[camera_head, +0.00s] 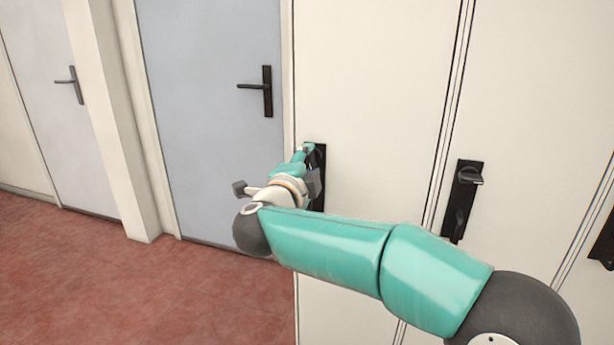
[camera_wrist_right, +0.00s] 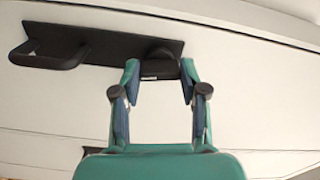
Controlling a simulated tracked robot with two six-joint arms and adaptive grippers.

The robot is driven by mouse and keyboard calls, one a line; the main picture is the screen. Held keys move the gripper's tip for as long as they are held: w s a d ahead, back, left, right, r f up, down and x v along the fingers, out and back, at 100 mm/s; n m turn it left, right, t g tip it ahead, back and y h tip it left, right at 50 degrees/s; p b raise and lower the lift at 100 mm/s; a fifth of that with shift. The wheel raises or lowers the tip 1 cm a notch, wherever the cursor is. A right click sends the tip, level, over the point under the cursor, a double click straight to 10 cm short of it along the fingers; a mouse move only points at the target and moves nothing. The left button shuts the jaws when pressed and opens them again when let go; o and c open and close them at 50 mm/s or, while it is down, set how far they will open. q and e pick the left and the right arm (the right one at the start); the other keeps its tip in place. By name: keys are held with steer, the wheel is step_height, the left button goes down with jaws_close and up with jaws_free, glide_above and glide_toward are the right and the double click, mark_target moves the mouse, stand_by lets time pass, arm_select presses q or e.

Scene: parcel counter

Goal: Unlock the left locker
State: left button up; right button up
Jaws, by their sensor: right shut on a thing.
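The left locker (camera_head: 375,95) is a cream door with a black lock plate (camera_head: 319,190) near its left edge. My right gripper (camera_head: 306,149) covers much of this plate in the head view. In the right wrist view the plate (camera_wrist_right: 100,46) carries a loop handle (camera_wrist_right: 45,56) at one end and a dark lock knob (camera_wrist_right: 160,66) at the other. The teal fingertips of my right gripper (camera_wrist_right: 160,76) stand on both sides of the knob, shut on it. The knob's exact angle is hard to tell. My left gripper is out of view.
A second cream locker to the right has its own black plate with a knob (camera_head: 468,178) and handle (camera_head: 455,224). Part of another black plate (camera_head: 603,250) shows at the right edge. A grey-blue door (camera_head: 215,130) with a black lever stands left. The red floor (camera_head: 130,290) is clear.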

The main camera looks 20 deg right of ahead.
steer(key=shift+d+f+m+b, duration=0.1)
steer(key=shift+f+m+b, duration=0.1)
steer(key=shift+m+b, duration=0.8)
steer(key=shift+m, duration=0.3)
steer(key=o, duration=1.1)
steer(key=shift+o, duration=0.2)
steer(key=shift+r, duration=0.1)
steer(key=shift+s+a, duration=0.2)
steer(key=v, duration=1.1)
steer(key=shift+s, duration=0.15)
steer(key=shift+a, duration=0.15)
